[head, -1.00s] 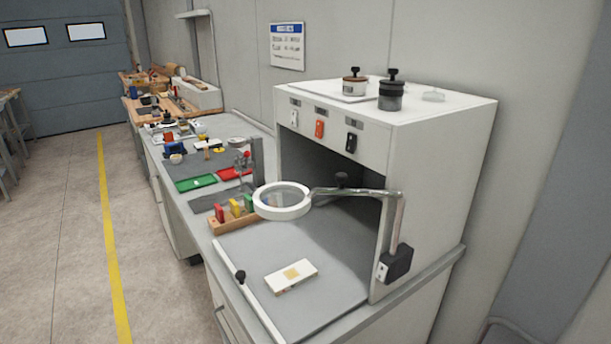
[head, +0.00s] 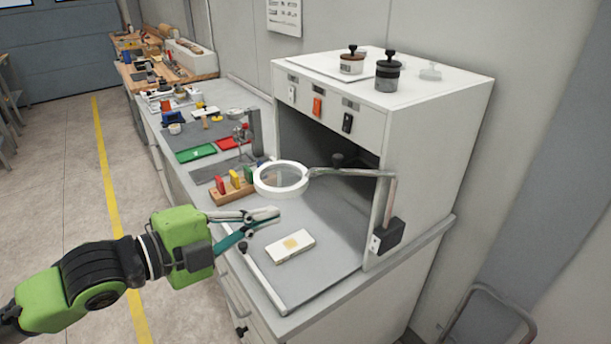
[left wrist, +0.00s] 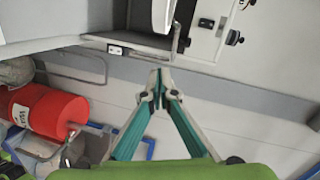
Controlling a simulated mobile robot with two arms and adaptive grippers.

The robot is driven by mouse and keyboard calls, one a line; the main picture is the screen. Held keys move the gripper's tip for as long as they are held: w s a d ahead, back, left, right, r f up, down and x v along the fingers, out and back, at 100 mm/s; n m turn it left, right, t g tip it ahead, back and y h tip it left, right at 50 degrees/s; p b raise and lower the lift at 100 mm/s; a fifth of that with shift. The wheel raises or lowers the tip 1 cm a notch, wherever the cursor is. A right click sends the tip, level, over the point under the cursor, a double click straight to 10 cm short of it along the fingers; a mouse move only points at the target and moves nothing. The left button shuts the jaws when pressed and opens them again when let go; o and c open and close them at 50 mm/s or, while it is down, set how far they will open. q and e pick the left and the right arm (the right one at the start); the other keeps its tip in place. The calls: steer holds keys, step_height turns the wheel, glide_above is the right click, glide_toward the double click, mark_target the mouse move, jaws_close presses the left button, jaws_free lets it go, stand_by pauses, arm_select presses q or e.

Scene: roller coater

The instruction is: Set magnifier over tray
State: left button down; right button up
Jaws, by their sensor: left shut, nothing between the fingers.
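The magnifier (head: 282,178) is a round lens in a thick white ring on a bent metal arm, fixed by a dark block (head: 388,236) at the cabinet's right front edge. Its ring hangs over the back left part of a grey tray-like surface (head: 335,252) before the cabinet opening. A white block with a tan square (head: 290,246) lies on that surface, to the front of the ring. My left gripper (head: 277,214) is shut and empty, left of the block and below the ring in the head view. Its closed fingertips also show in the left wrist view (left wrist: 160,84). My right gripper is out of view.
The white cabinet (head: 435,150) bears two knobbed jars (head: 388,78). A wooden rack of coloured pieces (head: 232,190), a green tray (head: 196,153) and a red tray (head: 232,143) stand left of the ring. A rail with a dark knob (head: 265,277) edges the grey surface.

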arm_select(q)
step_height(320, 180, up, 3)
steer(key=m, duration=0.1)
steer(key=p, duration=0.5)
glide_toward(321, 172)
steer(key=d, duration=0.4)
steer(key=w, duration=0.1)
steer(key=w+p, duration=0.1)
steer(key=shift+w+d+f, duration=0.2)
steer(key=shift+w+f, duration=0.15)
steer(key=shift+f, duration=0.05)
steer(key=shift+w+f, duration=0.2)
steer(key=shift+w, duration=0.3)
